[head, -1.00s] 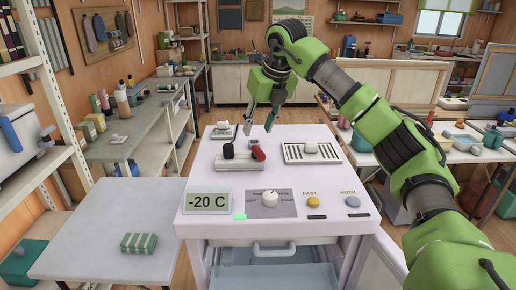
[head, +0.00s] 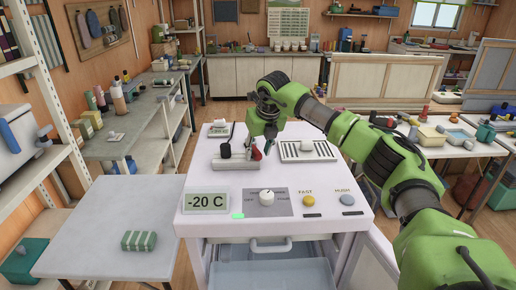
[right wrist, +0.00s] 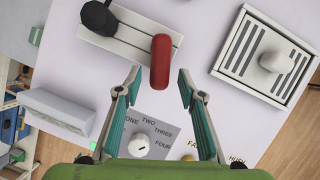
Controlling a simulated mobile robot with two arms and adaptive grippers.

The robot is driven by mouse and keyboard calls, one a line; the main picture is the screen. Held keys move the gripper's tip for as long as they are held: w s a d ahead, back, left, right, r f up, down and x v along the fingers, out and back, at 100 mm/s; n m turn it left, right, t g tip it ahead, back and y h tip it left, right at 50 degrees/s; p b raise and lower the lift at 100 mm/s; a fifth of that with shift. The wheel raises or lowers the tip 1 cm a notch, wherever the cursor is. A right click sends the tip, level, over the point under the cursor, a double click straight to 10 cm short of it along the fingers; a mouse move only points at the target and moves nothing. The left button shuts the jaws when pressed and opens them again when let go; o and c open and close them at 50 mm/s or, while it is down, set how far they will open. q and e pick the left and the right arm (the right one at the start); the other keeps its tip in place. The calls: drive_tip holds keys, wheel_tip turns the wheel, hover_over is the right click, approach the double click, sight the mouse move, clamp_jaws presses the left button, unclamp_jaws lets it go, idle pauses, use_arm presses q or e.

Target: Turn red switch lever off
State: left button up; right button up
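The red switch lever (right wrist: 160,61) stands on a pale switch base (right wrist: 118,39) beside a black lever (right wrist: 99,17). In the head view the red lever (head: 256,154) is partly hidden by my right gripper (head: 262,150). In the right wrist view the right gripper (right wrist: 155,85) is open. Its two fingers are spread to either side of the near end of the red lever, and I see no contact. My left gripper is not in view.
The white console (head: 186,222) carries a -20 C display (head: 206,201), a white dial (head: 267,197), a yellow button (head: 308,201) and a blue-grey button (head: 347,200). A slotted plate with a white knob (head: 307,145) is close on the right. A striped block (head: 139,240) lies on the left table.

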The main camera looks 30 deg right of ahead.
drive_tip(key=shift+f, duration=0.15)
clamp_jaws()
drive_tip(key=shift+a, duration=0.15)
drive_tip(key=m, duration=0.1)
drive_tip(key=a+m+h+b, duration=0.1)
drive_tip(key=m, duration=0.2)
drive_tip(key=shift+w+a+g+h, duration=0.25)
drive_tip(key=shift+w+g+h, duration=0.05)
drive_tip(key=shift+w, duration=0.1)
drive_tip(key=shift+w+a+m+g+h+b, duration=0.2)
drive_tip(key=shift+w+a+m+g+h, duration=0.05)
drive_tip(key=shift+m, duration=0.75)
drive_tip(key=shift+w+a+m+g+h+b, duration=0.15)
drive_tip(key=shift+w+a+m+g+h, duration=0.1)
drive_tip(key=shift+m, duration=0.75)
